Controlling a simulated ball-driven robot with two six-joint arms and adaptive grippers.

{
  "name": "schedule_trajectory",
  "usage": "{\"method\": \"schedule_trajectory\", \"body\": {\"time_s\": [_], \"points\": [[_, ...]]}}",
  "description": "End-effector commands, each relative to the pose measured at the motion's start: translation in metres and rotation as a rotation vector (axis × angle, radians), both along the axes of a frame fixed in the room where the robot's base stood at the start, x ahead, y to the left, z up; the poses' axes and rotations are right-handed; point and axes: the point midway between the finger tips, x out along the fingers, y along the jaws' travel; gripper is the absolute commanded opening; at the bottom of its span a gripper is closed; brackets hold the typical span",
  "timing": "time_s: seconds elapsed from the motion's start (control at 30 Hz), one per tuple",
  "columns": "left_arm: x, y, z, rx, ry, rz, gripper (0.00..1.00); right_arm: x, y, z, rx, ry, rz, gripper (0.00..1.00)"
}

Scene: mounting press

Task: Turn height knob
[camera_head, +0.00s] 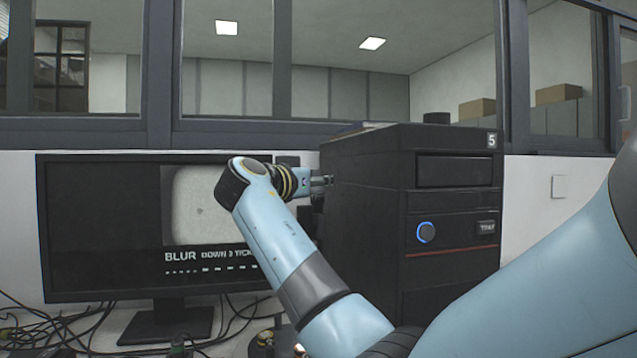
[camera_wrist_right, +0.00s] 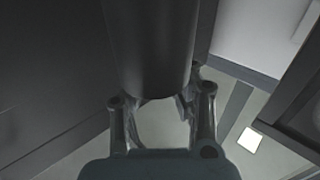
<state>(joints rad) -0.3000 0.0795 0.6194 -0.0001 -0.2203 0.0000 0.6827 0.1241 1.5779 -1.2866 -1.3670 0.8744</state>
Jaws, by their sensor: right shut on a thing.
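The height knob (camera_wrist_right: 150,45) is a thick dark cylinder in the right wrist view. It comes down from the top into the space between the fingers of my right gripper (camera_wrist_right: 160,103), which is shut on it. In the head view my light blue right arm reaches up and left, and the right gripper (camera_head: 322,183) points at the left side of the black machine (camera_head: 370,230). The knob cannot be made out there. My left gripper is not in view.
A monitor (camera_head: 100,225) left of the machine shows a grey blurred picture and the words "BLUR DOWN" with a partly covered tick count. A blue-ringed round button (camera_head: 425,233) is on the machine's front. Loose cables (camera_head: 50,330) lie below the monitor.

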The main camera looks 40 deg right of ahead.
Motion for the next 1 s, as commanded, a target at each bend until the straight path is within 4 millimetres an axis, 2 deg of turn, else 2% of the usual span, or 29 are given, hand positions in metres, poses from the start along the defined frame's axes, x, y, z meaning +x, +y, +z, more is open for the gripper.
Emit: {"method": "schedule_trajectory", "body": {"time_s": [0.2,0.5,0.53,0.77,1.0], "points": [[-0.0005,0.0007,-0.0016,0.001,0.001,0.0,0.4,-0.0008,0.001,-0.0039,0.004,0.006,0.15,0.0],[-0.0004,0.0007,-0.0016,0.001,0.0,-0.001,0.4,0.0003,0.002,-0.0045,0.006,0.008,0.171,0.0],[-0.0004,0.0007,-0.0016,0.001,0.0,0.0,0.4,0.0003,0.0021,-0.0046,0.006,0.008,0.171,0.18],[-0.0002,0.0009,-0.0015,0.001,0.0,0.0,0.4,0.0002,0.0016,-0.0032,0.004,0.005,0.17,0.48],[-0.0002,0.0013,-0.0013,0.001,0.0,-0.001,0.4,0.0001,0.0013,-0.0019,0.002,0.002,0.17,0.5]]}}
